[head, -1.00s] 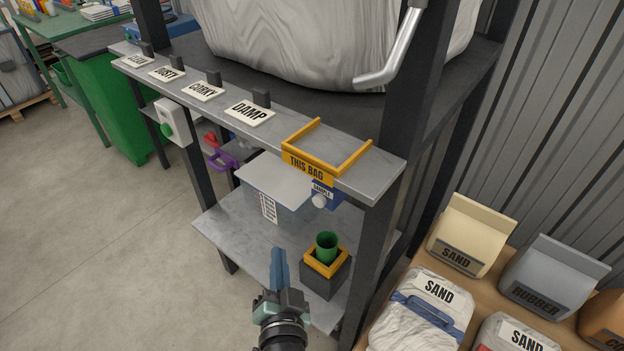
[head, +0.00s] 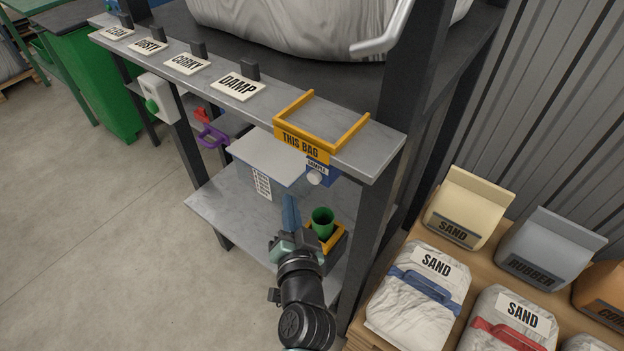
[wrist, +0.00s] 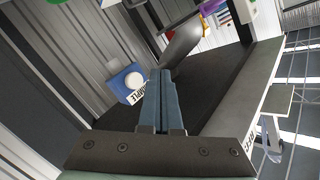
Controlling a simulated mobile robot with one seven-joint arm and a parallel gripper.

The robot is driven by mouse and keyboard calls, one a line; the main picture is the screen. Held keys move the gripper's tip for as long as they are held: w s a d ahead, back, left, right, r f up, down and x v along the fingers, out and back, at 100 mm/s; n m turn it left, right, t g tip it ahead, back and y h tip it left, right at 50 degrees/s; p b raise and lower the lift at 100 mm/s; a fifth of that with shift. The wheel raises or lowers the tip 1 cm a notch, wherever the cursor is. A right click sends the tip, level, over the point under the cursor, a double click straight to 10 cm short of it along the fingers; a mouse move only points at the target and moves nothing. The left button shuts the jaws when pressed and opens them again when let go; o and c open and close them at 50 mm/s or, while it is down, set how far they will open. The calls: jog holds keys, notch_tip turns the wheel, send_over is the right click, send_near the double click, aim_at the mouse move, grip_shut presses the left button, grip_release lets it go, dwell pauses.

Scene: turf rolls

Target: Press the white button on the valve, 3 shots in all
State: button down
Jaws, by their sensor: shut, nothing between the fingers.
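The white button (head: 314,179) is a round knob on the front of the blue valve (head: 322,168) marked SAMPLE, under the shelf edge. In the wrist view the white button (wrist: 134,81) on the blue valve (wrist: 121,75) shows left of my fingers. My gripper (head: 291,205) is shut and empty, its blue fingers pointing up, below and left of the button and apart from it. It also shows in the wrist view (wrist: 161,78). A green cup (head: 322,222) stands below the valve in a yellow-rimmed holder (head: 341,240), partly hidden by my gripper.
Above the valve is a grey ledge (head: 376,147) with a yellow THIS BAG frame (head: 301,146) and several label cards, one reading DAMP (head: 238,86). A dark post (head: 365,235) stands right of the cup. Bags of sand (head: 420,295) sit at the right.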

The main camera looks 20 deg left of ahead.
aim_at(314, 177)
jog(key=shift+w+d+b, duration=0.2)
jog(key=shift+w, duration=0.45)
jog(key=shift+w+d+b, duration=0.15)
jog(key=shift+w+d, duration=0.1)
jog(key=shift+w, duration=0.35)
jog(key=shift+w+d+b, duration=0.2)
jog(key=shift+w, duration=0.45)
dwell(0.6)
jog(key=shift+w+d, duration=0.15)
jog(key=shift+w, duration=0.2)
jog(key=shift+w+d+b, duration=0.2)
jog(key=shift+w+b, duration=0.3)
jog(key=shift+b, duration=0.05)
dwell(1.1)
jog(key=shift+s+a+p, duration=0.3)
jog(key=shift+s, duration=0.6)
